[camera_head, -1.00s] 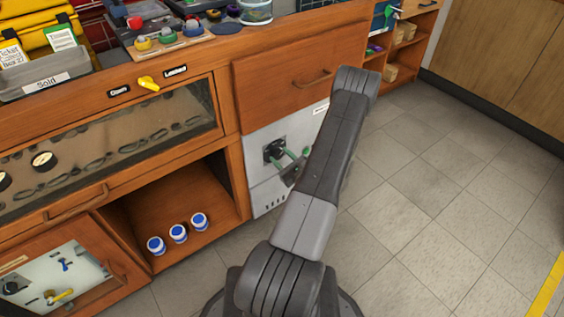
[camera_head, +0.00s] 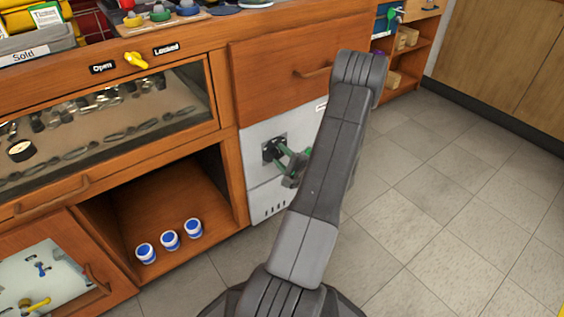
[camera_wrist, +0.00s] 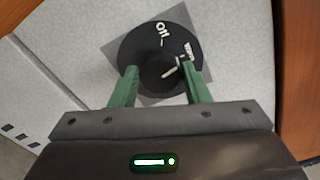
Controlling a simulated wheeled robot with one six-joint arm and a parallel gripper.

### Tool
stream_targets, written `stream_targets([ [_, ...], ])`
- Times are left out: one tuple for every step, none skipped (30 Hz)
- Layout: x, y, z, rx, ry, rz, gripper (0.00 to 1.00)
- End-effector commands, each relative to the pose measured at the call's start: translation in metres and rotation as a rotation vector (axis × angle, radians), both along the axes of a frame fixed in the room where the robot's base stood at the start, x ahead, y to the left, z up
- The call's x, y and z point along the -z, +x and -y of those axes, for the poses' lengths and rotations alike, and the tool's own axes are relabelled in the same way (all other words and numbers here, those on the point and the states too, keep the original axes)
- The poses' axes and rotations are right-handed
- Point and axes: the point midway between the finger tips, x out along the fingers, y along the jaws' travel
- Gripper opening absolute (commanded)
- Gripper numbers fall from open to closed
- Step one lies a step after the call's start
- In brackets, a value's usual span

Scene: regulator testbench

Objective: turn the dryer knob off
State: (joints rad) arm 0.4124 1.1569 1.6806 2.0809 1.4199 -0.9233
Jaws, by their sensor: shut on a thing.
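The dryer knob is a black round knob (camera_wrist: 150,58) on the light dryer panel (camera_head: 258,190), under a wooden drawer. In the wrist view the word "Off" shows in white on its upper part, with a second white label, hard to read, to the right. A white pointer mark sits near the right finger. My gripper (camera_wrist: 158,74) has its green fingers on either side of the knob's middle, shut on it. In the head view my gripper (camera_head: 283,156) reaches the knob from the right, partly hidden by my arm.
A shelf with several blue-topped jars (camera_head: 170,241) is left of the dryer. A glass-fronted drawer (camera_head: 110,125) with a yellow Open/Locked knob (camera_head: 136,60) is above it. A drawer handle (camera_head: 313,72) juts out above the dryer. The tiled floor (camera_head: 440,200) at right is clear.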

Motion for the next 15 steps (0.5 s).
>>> stream_targets([
  [0.0022, -0.0007, -0.0003, -0.001, -0.036, 0.023, 0.2],
  [0.002, -0.0007, -0.0003, -0.001, -0.06, 0.04, 0.2],
  [0.0018, -0.0008, -0.0004, -0.001, -0.091, 0.062, 0.2],
  [0.0016, -0.0009, -0.0003, 0.0, -0.113, 0.079, 0.2],
  [0.0016, -0.0009, -0.0004, -0.001, -0.136, 0.095, 0.2],
  [0.0016, -0.0009, -0.0004, 0.0, -0.167, 0.117, 0.2],
  [0.0016, -0.0009, -0.0004, -0.001, -0.189, 0.134, 0.2],
  [0.0017, -0.0009, -0.0004, -0.001, -0.212, 0.151, 0.2],
  [0.0018, -0.001, -0.0005, -0.001, -0.244, 0.174, 0.2],
  [0.0019, -0.0009, -0.0004, -0.001, -0.266, 0.19, 0.2],
  [0.002, -0.0009, -0.0004, -0.001, -0.289, 0.206, 0.2],
  [0.0022, -0.0009, -0.0004, -0.001, -0.32, 0.229, 0.2],
  [0.0023, -0.001, -0.0005, -0.001, -0.341, 0.245, 0.2],
  [0.0024, -0.0009, -0.0004, -0.001, -0.363, 0.261, 0.2],
  [0.0025, -0.0009, -0.0004, -0.001, -0.392, 0.282, 0.2],
])
